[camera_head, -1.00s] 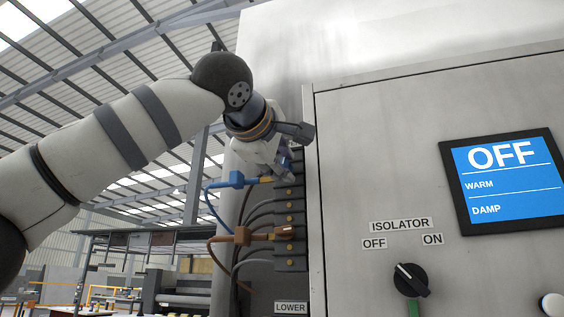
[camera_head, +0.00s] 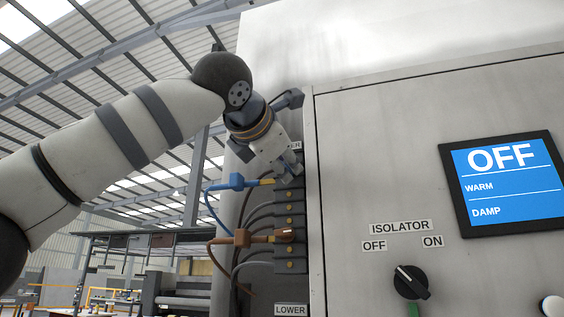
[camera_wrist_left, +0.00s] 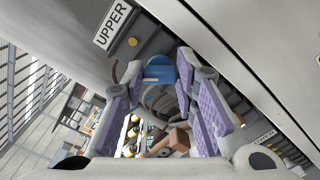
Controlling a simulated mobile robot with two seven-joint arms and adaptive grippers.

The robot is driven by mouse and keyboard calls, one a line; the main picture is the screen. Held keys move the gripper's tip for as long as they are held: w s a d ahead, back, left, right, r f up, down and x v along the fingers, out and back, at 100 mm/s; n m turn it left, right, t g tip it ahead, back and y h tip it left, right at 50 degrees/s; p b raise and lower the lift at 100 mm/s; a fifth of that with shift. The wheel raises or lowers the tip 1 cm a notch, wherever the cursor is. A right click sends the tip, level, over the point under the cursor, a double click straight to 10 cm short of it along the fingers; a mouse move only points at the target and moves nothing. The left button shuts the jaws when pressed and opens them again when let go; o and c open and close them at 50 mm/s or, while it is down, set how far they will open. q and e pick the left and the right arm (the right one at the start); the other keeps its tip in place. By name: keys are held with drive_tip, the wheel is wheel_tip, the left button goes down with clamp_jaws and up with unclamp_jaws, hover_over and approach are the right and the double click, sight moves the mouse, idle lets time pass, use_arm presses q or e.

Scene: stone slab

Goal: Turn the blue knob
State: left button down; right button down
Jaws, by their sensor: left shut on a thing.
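The blue knob (camera_wrist_left: 160,70) sits on the dark terminal strip below the UPPER label, between my left gripper's purple-padded fingers in the left wrist view. In the head view the gripper mostly hides it. My left gripper (camera_head: 290,172) is at the top of the strip (camera_head: 290,207), shut on the blue knob; it fills the near part of the left wrist view (camera_wrist_left: 164,85). A blue connector (camera_head: 232,182) with a blue cable joins the strip from the left, just beside the fingers. My right gripper is not in view.
A brown connector (camera_head: 243,237) and brown knob (camera_head: 284,235) are lower on the strip, above the LOWER label (camera_head: 291,310). To the right, the grey cabinet door holds a screen reading OFF (camera_head: 505,185) and a black isolator switch (camera_head: 410,282).

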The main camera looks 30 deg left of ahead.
use_arm(q)
drive_tip(key=shift+a+r+n, duration=0.1)
drive_tip(key=shift+n, duration=2.2)
drive_tip(key=c, duration=1.3)
unclamp_jaws()
drive_tip(key=v, duration=1.2)
